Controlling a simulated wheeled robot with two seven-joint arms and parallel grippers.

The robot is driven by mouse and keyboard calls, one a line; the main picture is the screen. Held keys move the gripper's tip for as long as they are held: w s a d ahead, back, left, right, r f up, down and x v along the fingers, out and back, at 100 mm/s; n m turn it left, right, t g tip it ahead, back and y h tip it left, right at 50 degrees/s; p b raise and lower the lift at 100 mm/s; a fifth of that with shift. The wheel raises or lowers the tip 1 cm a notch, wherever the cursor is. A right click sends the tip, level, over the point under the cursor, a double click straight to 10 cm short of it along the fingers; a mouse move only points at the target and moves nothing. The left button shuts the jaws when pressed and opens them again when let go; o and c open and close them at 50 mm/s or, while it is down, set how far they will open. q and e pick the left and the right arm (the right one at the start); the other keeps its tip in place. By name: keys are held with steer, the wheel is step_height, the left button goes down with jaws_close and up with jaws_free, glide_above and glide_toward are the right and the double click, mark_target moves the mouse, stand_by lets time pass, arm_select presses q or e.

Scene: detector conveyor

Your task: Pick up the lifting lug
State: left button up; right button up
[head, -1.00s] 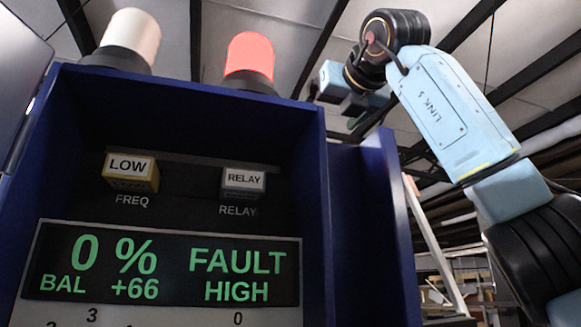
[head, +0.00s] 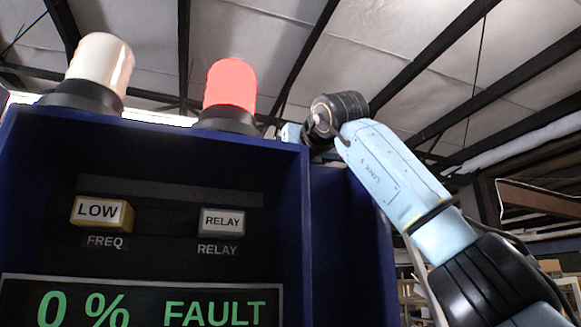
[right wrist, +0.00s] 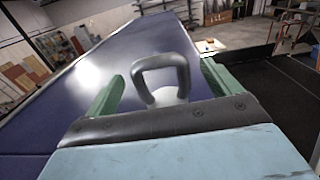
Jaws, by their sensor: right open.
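The lifting lug (right wrist: 163,61) is a grey rounded loop on a short round base, standing on the dark blue top surface in the right wrist view. My right gripper (right wrist: 161,76) is open, with one green finger on each side of the lug. The lug appears between the fingers, and I cannot tell whether either finger touches it. In the head view my right arm reaches behind the blue cabinet's upper right edge, which hides the gripper and the lug. My left gripper is in neither view.
The blue cabinet (head: 350,230) carries a white lamp (head: 101,62) and a red lamp (head: 230,85) on top. Its front has a display panel (head: 140,303), a LOW block (head: 98,212) and a RELAY block (head: 222,221). A black belt (right wrist: 270,85) lies right of the blue surface.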

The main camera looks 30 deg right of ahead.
steer(key=shift+s, duration=0.2)
steer(key=shift+w, duration=0.1)
steer(key=c, duration=1.3)
steer(key=shift+c, duration=0.2)
steer(key=shift+r, duration=0.15)
